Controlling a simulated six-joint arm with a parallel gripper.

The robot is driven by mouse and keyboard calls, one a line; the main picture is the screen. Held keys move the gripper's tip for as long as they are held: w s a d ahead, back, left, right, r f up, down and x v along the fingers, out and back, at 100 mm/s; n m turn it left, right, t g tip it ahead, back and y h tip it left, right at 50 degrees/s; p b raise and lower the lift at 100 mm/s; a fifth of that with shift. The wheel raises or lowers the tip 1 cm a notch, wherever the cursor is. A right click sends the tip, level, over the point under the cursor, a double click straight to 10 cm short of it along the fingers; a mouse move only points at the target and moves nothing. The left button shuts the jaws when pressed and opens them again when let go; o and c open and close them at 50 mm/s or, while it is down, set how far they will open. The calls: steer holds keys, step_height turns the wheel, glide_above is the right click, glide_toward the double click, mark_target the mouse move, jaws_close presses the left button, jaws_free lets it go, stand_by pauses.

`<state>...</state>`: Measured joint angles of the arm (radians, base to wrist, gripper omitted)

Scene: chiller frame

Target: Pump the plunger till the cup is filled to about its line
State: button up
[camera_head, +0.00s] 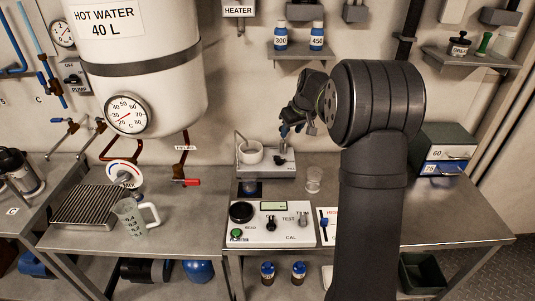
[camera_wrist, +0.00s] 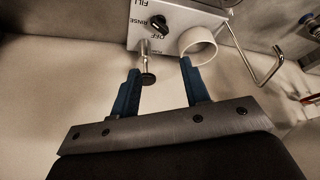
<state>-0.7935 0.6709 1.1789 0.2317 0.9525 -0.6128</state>
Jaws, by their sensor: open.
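My gripper (camera_head: 286,131) is open above the white dispensing unit (camera_head: 284,168) at the back of the bench. In the wrist view its two blue fingers (camera_wrist: 163,88) are spread. A metal rod with a dark round knob (camera_wrist: 148,79), seemingly the plunger, shows between them, nearer the left finger; I cannot tell whether they touch. A small clear cup (camera_head: 313,180) stands on the bench right of the unit. A larger cup with a handle and marks (camera_head: 131,219) stands at the left. I cannot tell which is the task's cup, and no fill line is readable.
A white ring-shaped bowl (camera_head: 250,154) sits on the unit's left, also in the wrist view (camera_wrist: 198,46), beside a bent thin pipe (camera_wrist: 264,72). A control panel (camera_head: 270,222) stands in front. Drawers (camera_head: 446,145) stand right; a shelf with bottles (camera_head: 299,50) is above.

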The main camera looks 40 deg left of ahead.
steer(key=shift+w+a+f+t, duration=0.1)
steer(key=shift+a+f+t, duration=0.2)
steer(key=shift+a+f, duration=0.1)
steer(key=c, duration=0.7)
steer(key=shift+w+a+f+m+t+y, duration=0.1)
steer(key=shift+a+f+m+t+y, duration=0.15)
steer(key=shift+m+t+y, duration=0.2)
jaws_close()
steer(key=shift+s+a+r+m+t+y, duration=0.1)
steer(key=shift+s+r+m+t+y, duration=0.15)
steer(key=shift+m+t+y, duration=0.9)
steer(key=shift+s+d+r+m+t+y, duration=0.1)
steer(key=shift+s+r+m+t+y, duration=0.15)
steer(key=shift+m+t+y, duration=0.85)
steer(key=shift+s+a+r+m+t+y, duration=0.15)
steer(key=shift+r+m+t+y, duration=0.25)
steer(key=shift+t, duration=1.4)
steer(key=shift+f, duration=0.15)
